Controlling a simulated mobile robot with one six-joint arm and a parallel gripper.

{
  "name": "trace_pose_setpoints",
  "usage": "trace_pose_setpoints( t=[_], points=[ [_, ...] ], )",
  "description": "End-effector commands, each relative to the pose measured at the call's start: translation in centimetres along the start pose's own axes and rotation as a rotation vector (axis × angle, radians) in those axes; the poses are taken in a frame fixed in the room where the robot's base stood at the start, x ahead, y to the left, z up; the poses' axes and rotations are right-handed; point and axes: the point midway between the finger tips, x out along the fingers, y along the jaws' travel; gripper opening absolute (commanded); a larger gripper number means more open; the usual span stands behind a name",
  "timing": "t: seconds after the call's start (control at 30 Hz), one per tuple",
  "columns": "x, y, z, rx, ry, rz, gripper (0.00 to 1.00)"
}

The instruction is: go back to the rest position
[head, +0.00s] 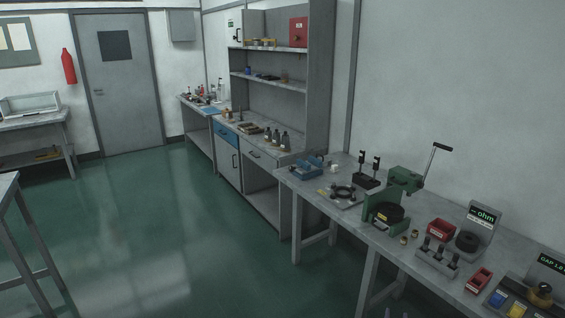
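My gripper is not clearly visible in the head view. The workbench (330,208) runs along the right wall. On it stands a green hand press (400,184) with a raised lever and a round dark base. A small red box (440,229) and a grey fixture with several dark posts (437,257) are to its right. A display marked "ohm" (485,214) stands behind a round dark piece (467,241). A few small brass-coloured pieces (414,233) lie between the press and the fixture. I cannot tell whether any of them is a cup.
A second display (551,264) and a red tray (479,279) are at the bench's right end. A blue device (308,168) is at its far end. Shelving (318,80), a grey door (122,90) and a fire extinguisher (68,66) are farther back. The green floor (180,235) is open.

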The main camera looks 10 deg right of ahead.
Motion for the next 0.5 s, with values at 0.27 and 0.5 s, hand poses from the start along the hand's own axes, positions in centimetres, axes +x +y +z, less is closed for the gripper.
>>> trace_pose_setpoints(
  t=[0.27,0.5],
  points=[
    [-0.6,-8.6,5.6,-0.034,-0.155,-0.116,0.39],
    [-2.6,-15.0,11.1,-0.081,-0.318,-0.202,0.39]
  ],
)
